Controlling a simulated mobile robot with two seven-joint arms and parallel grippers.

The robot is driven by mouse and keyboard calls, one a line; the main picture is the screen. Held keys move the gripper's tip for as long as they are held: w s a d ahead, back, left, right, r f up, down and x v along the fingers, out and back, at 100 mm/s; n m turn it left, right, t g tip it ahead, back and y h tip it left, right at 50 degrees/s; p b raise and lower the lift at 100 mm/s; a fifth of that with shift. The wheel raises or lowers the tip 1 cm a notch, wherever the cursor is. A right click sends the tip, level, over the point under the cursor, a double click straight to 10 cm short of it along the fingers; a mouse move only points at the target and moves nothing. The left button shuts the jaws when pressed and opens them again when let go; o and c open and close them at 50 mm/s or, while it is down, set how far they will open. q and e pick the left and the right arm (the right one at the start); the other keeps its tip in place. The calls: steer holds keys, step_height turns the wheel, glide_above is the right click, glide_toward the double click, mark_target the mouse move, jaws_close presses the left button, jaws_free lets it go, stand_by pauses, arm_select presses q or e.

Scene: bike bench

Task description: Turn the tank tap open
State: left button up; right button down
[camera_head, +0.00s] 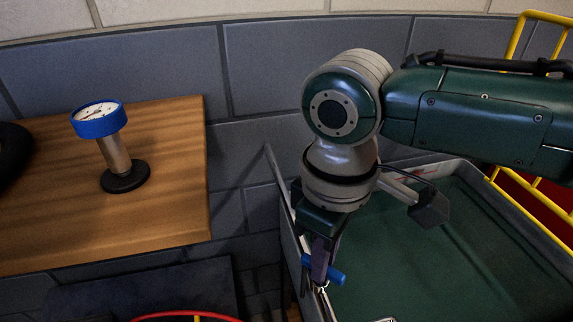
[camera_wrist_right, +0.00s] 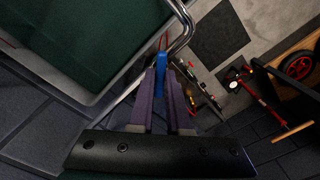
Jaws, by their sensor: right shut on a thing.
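The tank tap shows a blue handle (camera_head: 337,275) at the left wall of the tank (camera_head: 400,255). My right gripper (camera_head: 321,265) points down at that wall and is shut on the blue handle. In the right wrist view the blue handle (camera_wrist_right: 160,68) stands between the purple fingers of my right gripper (camera_wrist_right: 162,85), beside a bent metal pipe (camera_wrist_right: 183,30). The fingers hide part of the handle, and the tap's body is hard to make out. My left gripper is not in view.
A wooden bench (camera_head: 170,215) at the left carries a gauge with a blue rim (camera_head: 98,122). A yellow rail (camera_head: 520,35) runs along the right of the tank. A red ring (camera_head: 185,315) shows at the bottom edge. In the right wrist view, tools and a small wheel (camera_wrist_right: 298,66) lie to the right.

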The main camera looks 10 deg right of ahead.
steer(key=n+p, duration=0.1)
steer(key=n, duration=0.4)
steer(key=shift+n, duration=0.3)
steer(key=n, duration=0.4)
steer(key=shift+n+p, duration=0.3)
steer(key=shift+p, duration=0.1)
steer(key=shift+n, duration=0.3)
steer(key=c, duration=0.9)
jaws_free()
step_height(320, 180, up, 10)
steer(key=shift+p, duration=0.5)
